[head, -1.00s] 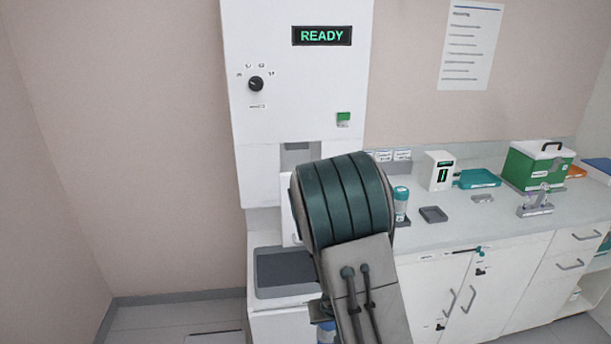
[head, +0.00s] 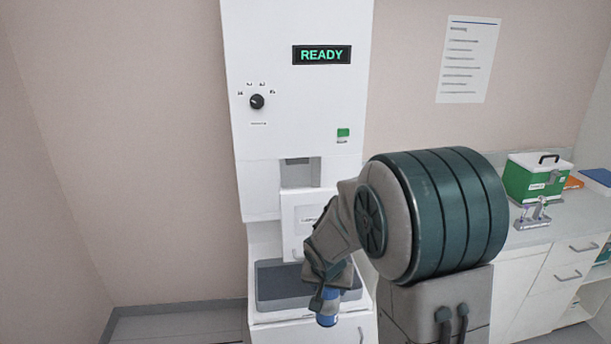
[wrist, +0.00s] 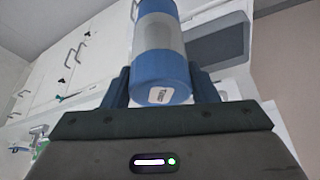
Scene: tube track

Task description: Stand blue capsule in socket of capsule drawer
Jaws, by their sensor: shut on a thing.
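The blue capsule (wrist: 158,50) has blue ends and a pale clear middle. My gripper (wrist: 160,88) is shut on it in the wrist view, with a finger on each side of its lower end. In the head view the capsule (head: 326,308) shows partly below my gripper (head: 328,291), in front of the white machine. The capsule drawer (head: 308,225) seems to be the white box-like front with a label on the machine, partly behind my arm. Its socket is not visible.
The machine (head: 300,120) reads READY, with a knob (head: 257,101) and green button. A dark grey tray (head: 285,287) lies below the drawer. The counter at right holds a green case (head: 536,180) and a small metal stand (head: 533,213). My arm hides the middle counter.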

